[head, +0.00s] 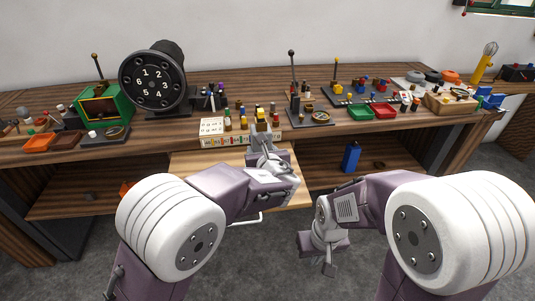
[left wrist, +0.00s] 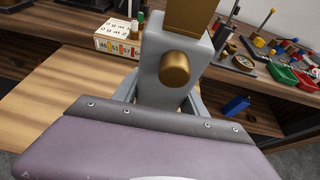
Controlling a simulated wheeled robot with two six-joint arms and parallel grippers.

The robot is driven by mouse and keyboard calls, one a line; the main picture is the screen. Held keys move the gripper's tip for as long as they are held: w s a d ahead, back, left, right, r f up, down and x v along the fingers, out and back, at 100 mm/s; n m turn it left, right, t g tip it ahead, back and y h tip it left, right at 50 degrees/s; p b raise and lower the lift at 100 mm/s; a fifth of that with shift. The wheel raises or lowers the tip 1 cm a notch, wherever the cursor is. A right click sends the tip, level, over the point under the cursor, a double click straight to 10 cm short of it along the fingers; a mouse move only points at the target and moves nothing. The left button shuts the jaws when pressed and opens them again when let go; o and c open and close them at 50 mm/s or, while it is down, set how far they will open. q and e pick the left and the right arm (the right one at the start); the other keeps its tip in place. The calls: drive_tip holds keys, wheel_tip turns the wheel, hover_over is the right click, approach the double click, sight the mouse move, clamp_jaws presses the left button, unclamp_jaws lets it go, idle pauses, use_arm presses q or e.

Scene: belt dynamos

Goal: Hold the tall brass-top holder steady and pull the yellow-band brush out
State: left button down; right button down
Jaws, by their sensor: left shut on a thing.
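My left gripper (head: 262,132) reaches to the bench's front edge, beside a white numbered box. In the left wrist view, a grey upright block with a brass top and a round brass boss stands close between the jaws; I take it as the tall brass-top holder (left wrist: 168,100). The left gripper is shut on it. In the head view the arm and jaws mostly hide it, and a small yellow piece (head: 261,113) shows just beyond. I cannot make out the yellow-band brush. My right gripper (head: 325,256) hangs low in front of the bench, away from the holder; its jaw opening is unclear.
The white numbered box (head: 212,126) stands left of the left gripper. A pale wooden board (head: 200,165) juts out below. A black dial (head: 153,80), green (head: 360,112) and red (head: 385,111) trays crowd the bench. A blue container (head: 351,157) stands on the lower shelf.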

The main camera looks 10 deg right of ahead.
use_arm(q)
drive_tip(key=w+a+f+b, duration=0.1)
drive_tip(key=a+f+b, duration=0.1)
drive_tip(key=b, duration=0.1)
drive_tip(key=w+a+f+b, duration=0.1)
drive_tip(key=a+f+b, duration=0.1)
drive_tip(key=w+a+f+b, duration=0.2)
drive_tip(key=f+b, duration=0.1)
drive_tip(key=shift+a+b, duration=0.35)
drive_tip(key=shift+a, duration=0.05)
drive_tip(key=shift+w+a+f+b, duration=0.3)
drive_tip(key=shift+a+b, duration=0.2)
drive_tip(key=shift+r, duration=0.1)
drive_tip(key=shift+f+b, duration=0.45)
drive_tip(key=shift+f, duration=0.05)
drive_tip(key=shift+f, duration=0.25)
idle(0.5)
drive_tip(key=c, duration=0.6)
unclamp_jaws()
drive_tip(key=shift+o, duration=0.2)
drive_tip(key=shift+s+r, duration=0.1)
